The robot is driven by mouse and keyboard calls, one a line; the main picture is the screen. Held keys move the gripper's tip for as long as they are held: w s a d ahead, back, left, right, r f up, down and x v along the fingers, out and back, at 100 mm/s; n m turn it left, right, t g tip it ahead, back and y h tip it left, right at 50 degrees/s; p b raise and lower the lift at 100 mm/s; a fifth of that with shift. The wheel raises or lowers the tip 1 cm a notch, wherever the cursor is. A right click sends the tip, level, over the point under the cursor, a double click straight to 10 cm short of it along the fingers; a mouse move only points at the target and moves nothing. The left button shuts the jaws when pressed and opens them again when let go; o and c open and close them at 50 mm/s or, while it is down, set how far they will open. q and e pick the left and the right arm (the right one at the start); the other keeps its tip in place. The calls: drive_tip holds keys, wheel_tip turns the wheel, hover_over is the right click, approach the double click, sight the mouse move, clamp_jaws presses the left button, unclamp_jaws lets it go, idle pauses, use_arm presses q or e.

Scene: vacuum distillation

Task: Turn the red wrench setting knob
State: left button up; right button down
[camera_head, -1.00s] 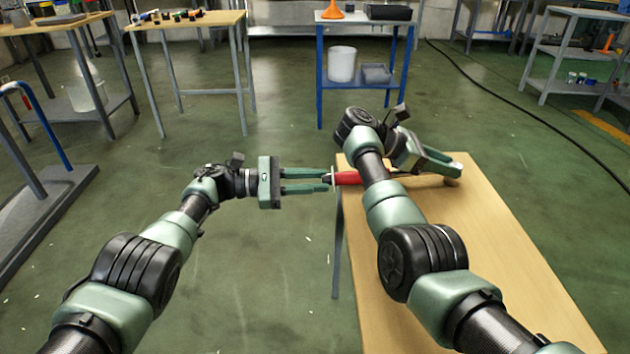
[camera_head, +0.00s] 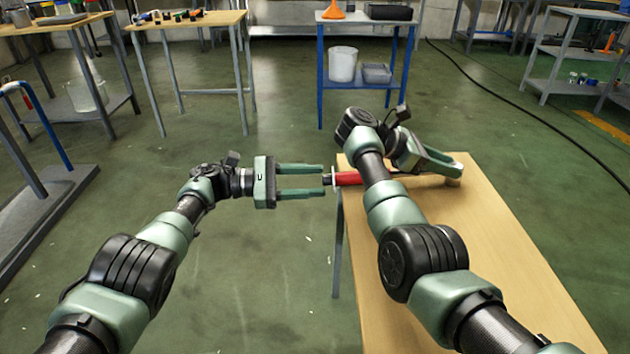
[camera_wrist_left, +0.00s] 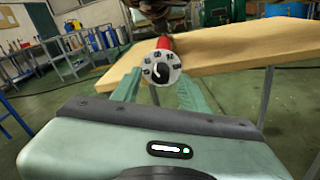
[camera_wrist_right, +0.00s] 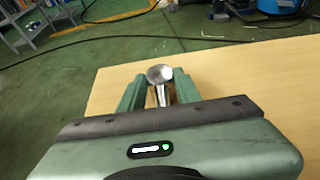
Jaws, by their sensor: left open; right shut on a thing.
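The wrench's red handle (camera_head: 348,178) juts past the table's left edge. Its left end has a pale dial disc with a dark setting knob (camera_wrist_left: 162,77), facing the left wrist camera. My left gripper (camera_head: 322,181) is open, level with the handle end, its fingers to either side of the knob and apart from it. My right gripper (camera_head: 455,172) is shut on the wrench near its far end. The metal wrench head (camera_wrist_right: 159,74) shows between the right fingers. My right arm hides the middle of the wrench in the head view.
The wooden table (camera_head: 480,260) is otherwise bare and fills the lower right. Open floor lies left of it. A blue cart (camera_head: 364,82) with a white bucket (camera_head: 342,63) stands beyond, and another workbench (camera_head: 188,22) stands at the back left.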

use_arm(q)
drive_tip(key=a, duration=1.1)
drive_tip(key=shift+s+r, duration=0.2)
drive_tip(key=shift+r, duration=0.05)
drive_tip(key=d+m, duration=0.3)
drive_tip(key=d, duration=0.9)
drive_tip(key=shift+w+d+f, duration=0.15)
drive_tip(key=shift+d+f, duration=0.05)
drive_tip(key=shift+f, duration=0.1)
clamp_jaws()
